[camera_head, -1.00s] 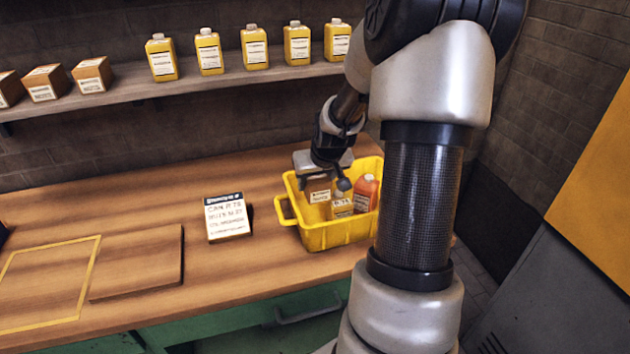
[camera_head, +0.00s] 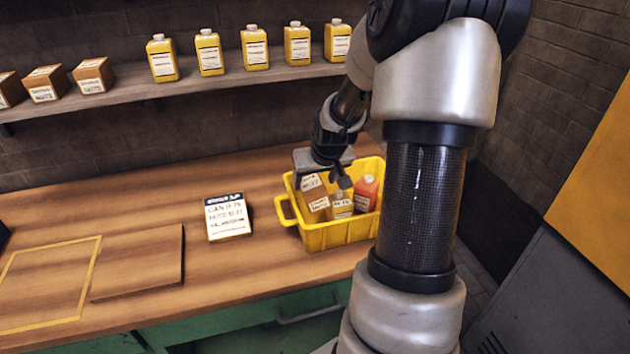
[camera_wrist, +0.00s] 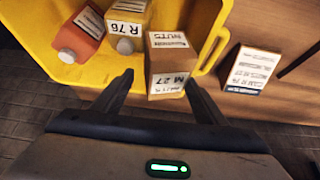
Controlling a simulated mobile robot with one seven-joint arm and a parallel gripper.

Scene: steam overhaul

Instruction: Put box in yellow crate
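A brown cardboard box (camera_head: 316,201) with white labels is inside the yellow crate (camera_head: 335,238), at its left end, and looks tilted. In the wrist view the box (camera_wrist: 171,63), marked M 27, lies just beyond the fingertips, near the crate wall (camera_wrist: 215,45). My gripper (camera_wrist: 160,84) is open, with its two fingers spread and nothing clamped between them.
The crate also holds a yellow bottle (camera_head: 341,206) marked R 76 and an orange bottle (camera_head: 366,194). A note card (camera_head: 227,216) lies left of the crate. A shelf (camera_head: 120,92) behind carries boxes and yellow bottles. The bench's left part is mostly clear.

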